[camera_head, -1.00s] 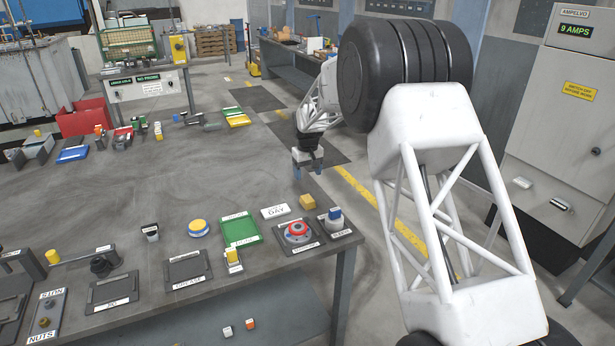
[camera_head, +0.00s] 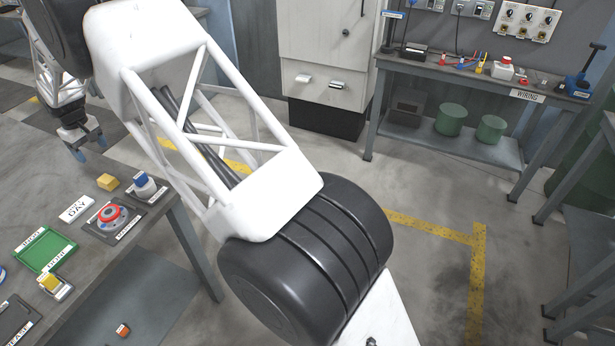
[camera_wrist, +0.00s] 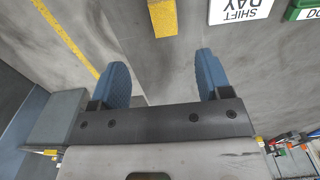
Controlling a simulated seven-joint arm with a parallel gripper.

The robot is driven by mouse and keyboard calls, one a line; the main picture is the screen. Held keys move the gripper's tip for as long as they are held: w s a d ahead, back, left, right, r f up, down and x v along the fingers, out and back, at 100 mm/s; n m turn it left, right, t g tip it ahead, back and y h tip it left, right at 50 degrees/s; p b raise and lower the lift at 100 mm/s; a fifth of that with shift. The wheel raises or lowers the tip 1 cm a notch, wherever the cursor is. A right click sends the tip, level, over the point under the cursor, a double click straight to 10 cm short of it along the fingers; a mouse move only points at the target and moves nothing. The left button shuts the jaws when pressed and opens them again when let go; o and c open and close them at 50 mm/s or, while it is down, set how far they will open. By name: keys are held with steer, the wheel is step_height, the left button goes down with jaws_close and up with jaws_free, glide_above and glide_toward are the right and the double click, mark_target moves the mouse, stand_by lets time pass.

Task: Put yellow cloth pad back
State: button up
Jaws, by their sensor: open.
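A small yellow block (camera_head: 108,182), which I take to be the yellow cloth pad, lies on the grey table near its edge. Its near part shows at the top of the wrist view (camera_wrist: 162,17), ahead of my fingers and in line with the gap between them. My gripper (camera_head: 90,148) is above the table, just beyond the yellow block in the head view. In the wrist view my gripper (camera_wrist: 162,76) has its two blue fingers wide apart with nothing between them.
Near the block are a white shift sign (camera_head: 76,208), a green tray (camera_head: 40,262), a red-and-grey round piece (camera_head: 112,217) and a blue-capped white item (camera_head: 145,184). A wiring bench (camera_head: 460,75) stands at the back right. Floor lies open between.

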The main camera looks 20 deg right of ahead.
steer(key=s+d+r+m, duration=0.1)
steer(key=s+d+r, duration=0.3)
steer(key=d+r, duration=0.4)
steer(key=s+d+r+m, duration=0.1)
steer(key=s+d+r, duration=0.4)
steer(key=d, duration=0.5)
steer(key=s+d+r+m+t, duration=0.1)
steer(key=s+d+r, duration=0.3)
steer(key=s+d, duration=0.3)
steer(key=s+d+r+m, duration=0.2)
steer(key=s+d+r, duration=0.3)
steer(key=d, duration=0.4)
steer(key=s+d+r+m+t, duration=0.1)
steer(key=s+d, duration=0.5)
steer(key=s, duration=0.3)
steer(key=s+d+m, duration=0.1)
steer(key=s+d, duration=0.4)
steer(key=s, duration=0.3)
steer(key=s+d+f+m, duration=0.1)
steer(key=s+d+f, duration=0.1)
steer(key=s, duration=0.7)
steer(key=s+d+f+m, duration=0.1)
steer(key=s+d+f, duration=0.1)
steer(key=s+d, duration=0.3)
steer(key=s, duration=0.4)
steer(key=shift+f+t, duration=0.3)
steer(key=shift+f, duration=0.1)
